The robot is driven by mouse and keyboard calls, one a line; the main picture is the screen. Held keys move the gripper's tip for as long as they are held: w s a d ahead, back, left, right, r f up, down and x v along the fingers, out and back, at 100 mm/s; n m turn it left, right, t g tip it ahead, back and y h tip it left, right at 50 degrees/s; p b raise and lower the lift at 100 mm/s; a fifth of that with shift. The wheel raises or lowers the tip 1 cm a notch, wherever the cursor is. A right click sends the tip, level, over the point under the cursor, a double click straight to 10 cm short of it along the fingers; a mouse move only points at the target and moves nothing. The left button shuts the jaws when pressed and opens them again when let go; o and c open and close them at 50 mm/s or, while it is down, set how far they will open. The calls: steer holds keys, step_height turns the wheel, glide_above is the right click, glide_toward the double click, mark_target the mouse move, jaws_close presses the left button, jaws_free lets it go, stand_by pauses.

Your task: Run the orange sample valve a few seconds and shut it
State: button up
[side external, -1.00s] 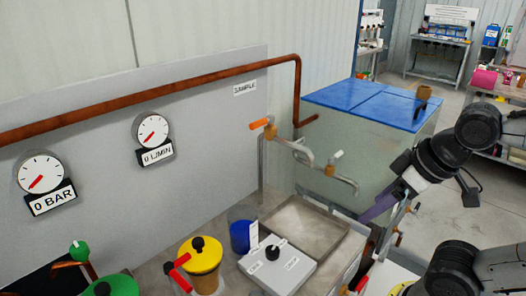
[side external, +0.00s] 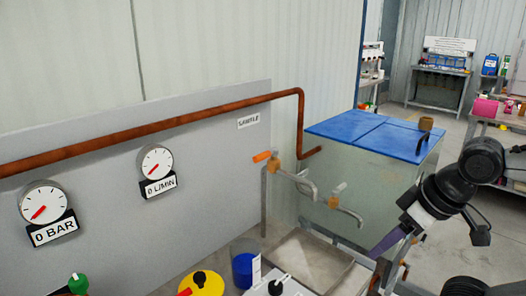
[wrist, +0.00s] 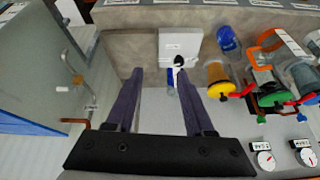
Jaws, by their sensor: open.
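The orange sample valve handle (side external: 262,156) sits on a brass body (side external: 273,164) below the SAMPLE label, at the end of the grey panel, and points left. No water shows at the spout. My gripper (side external: 388,243) is right of and below the valve, well apart from it, touching nothing that I can see. In the wrist view my gripper (wrist: 160,75) has its two purple fingers spread with nothing held. I cannot make out the orange handle for sure there.
A blue-lidded tank (side external: 375,132) stands behind the spout. A metal basin (side external: 310,262) lies below. The gauges read 0 BAR (side external: 46,208) and 0 L/MIN (side external: 157,168).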

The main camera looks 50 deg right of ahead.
steer(key=w+r+m, duration=0.3)
steer(key=r+m, duration=0.1)
steer(key=r, duration=0.4)
steer(key=w+r+m, duration=0.2)
steer(key=r+m, duration=0.2)
steer(key=r, duration=0.4)
steer(key=w+r+m+g, duration=0.1)
steer(key=w+r+m, duration=0.4)
steer(key=w+r, duration=0.35)
steer(key=m+g, duration=0.2)
steer(key=m, duration=0.2)
glide_above(262, 154)
steer(key=s, duration=0.3)
step_height(262, 154, down, 5)
steer(key=w+f, duration=0.1)
steer(key=f, duration=0.3)
steer(key=w+f, duration=0.1)
steer(key=f, duration=0.8)
steer(key=shift+w+d+f, duration=0.15)
steer(key=shift+w+f, duration=0.05)
steer(key=shift+w, duration=0.2)
jaws_close()
